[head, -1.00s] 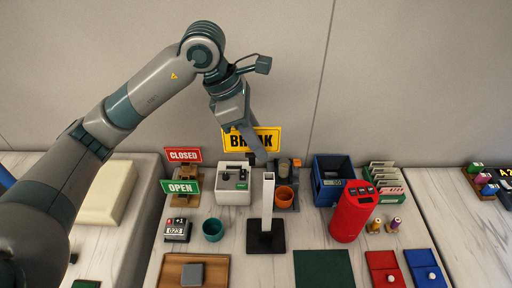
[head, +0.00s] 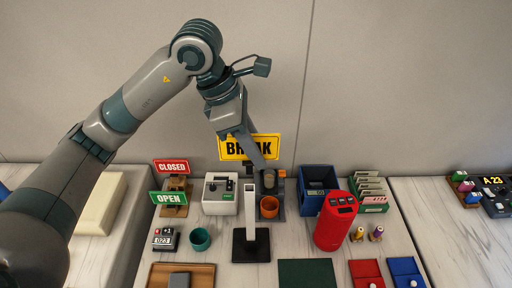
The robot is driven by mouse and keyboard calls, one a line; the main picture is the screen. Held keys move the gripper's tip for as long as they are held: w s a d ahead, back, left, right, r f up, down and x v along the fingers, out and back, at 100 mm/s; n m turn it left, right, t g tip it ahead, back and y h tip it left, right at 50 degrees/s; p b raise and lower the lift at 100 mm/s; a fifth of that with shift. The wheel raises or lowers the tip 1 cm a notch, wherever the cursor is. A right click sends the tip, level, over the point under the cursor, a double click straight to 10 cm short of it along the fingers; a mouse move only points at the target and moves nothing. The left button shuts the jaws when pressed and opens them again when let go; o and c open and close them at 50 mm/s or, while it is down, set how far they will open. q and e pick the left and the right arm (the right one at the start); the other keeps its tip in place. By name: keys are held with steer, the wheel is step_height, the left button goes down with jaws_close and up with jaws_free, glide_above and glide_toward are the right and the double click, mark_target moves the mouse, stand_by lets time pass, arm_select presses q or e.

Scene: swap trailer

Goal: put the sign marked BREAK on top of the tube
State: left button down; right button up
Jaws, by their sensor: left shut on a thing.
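The yellow BREAK sign (head: 233,149) is upright in the air, with its middle letters hidden behind my left gripper (head: 260,163). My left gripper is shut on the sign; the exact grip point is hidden. A short dark piece under the sign, perhaps its stem, shows just above the tube's top in the picture. The white square tube (head: 250,212) stands upright on a black base (head: 251,246). The sign appears above the tube, roughly in line with it left to right. I cannot tell whether they touch. My right gripper is out of view.
Green OPEN (head: 168,197) and red CLOSED (head: 172,167) signs stand on a wooden holder at left. A white box (head: 219,207) is left of the tube; an orange cup (head: 269,208), blue bin (head: 309,203) and red cylinder (head: 335,230) are right.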

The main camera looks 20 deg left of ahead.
arm_select(q)
steer(key=shift+f+b, duration=0.8)
steer(key=shift+f, duration=1.4)
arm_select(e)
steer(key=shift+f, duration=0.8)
arm_select(q)
steer(key=shift+f+b, duration=0.1)
steer(key=shift+b, duration=0.35)
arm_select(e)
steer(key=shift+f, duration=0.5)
arm_select(q)
steer(key=shift+f+b, duration=0.3)
steer(key=shift+b, duration=0.4)
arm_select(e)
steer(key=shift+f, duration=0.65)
arm_select(q)
steer(key=shift+f+b, duration=0.95)
steer(key=shift+b, duration=0.4)
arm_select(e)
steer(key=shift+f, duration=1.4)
arm_select(q)
steer(key=shift+a+f, duration=0.1)
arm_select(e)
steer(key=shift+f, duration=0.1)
